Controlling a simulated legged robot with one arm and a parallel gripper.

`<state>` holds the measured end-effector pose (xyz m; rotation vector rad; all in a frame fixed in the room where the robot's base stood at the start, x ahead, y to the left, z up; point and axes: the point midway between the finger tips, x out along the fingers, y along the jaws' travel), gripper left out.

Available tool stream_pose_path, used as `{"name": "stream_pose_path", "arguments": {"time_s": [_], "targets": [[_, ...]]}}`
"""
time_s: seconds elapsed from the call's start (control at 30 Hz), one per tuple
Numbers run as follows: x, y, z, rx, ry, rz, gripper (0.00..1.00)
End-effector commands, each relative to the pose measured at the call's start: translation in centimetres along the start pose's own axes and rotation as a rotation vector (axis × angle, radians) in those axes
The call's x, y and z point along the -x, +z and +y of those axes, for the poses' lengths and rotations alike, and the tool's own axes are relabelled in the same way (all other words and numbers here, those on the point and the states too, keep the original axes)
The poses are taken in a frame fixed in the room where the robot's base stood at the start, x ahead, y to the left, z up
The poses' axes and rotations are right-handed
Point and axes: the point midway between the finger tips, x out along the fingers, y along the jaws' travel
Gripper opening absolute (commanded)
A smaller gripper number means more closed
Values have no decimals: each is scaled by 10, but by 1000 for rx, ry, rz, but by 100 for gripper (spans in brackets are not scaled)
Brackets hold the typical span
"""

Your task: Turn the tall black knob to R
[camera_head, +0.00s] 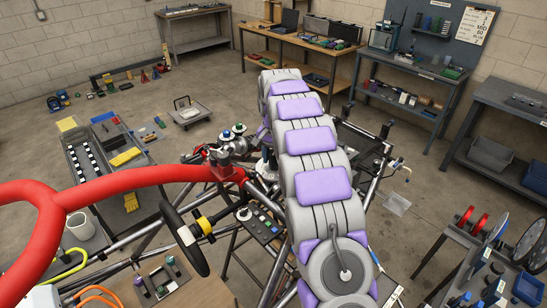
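A small dark control panel (262,229) with several small buttons sits on the tube chassis, just left of my arm. A short round black knob with a pale rim (243,213) stands at its upper left corner. I cannot make out a tall black knob or an R mark for certain. My grey and purple arm runs up the middle and bends down at its far end. Part of its far end shows beside the chassis tubes, left of the upper arm. My gripper's fingers are hidden or too small to tell, and I see nothing held.
A black steering wheel (185,238) on a yellow-banded column stands left of the panel. A thick red tube (130,183) crosses the left side. Chassis tubes surround the panel. Workbenches (300,42) line the back wall. A cart with discs (440,242) stands at right.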

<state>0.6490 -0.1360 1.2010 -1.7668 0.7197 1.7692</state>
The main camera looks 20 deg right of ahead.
Motion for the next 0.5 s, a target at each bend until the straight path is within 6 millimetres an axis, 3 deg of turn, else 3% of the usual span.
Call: {"name": "stream_pose_path", "arguments": {"time_s": [0.4,0.5], "targets": [[0,0,0,0,0,1,7],[1,0,0,13,0,0,7]]}}
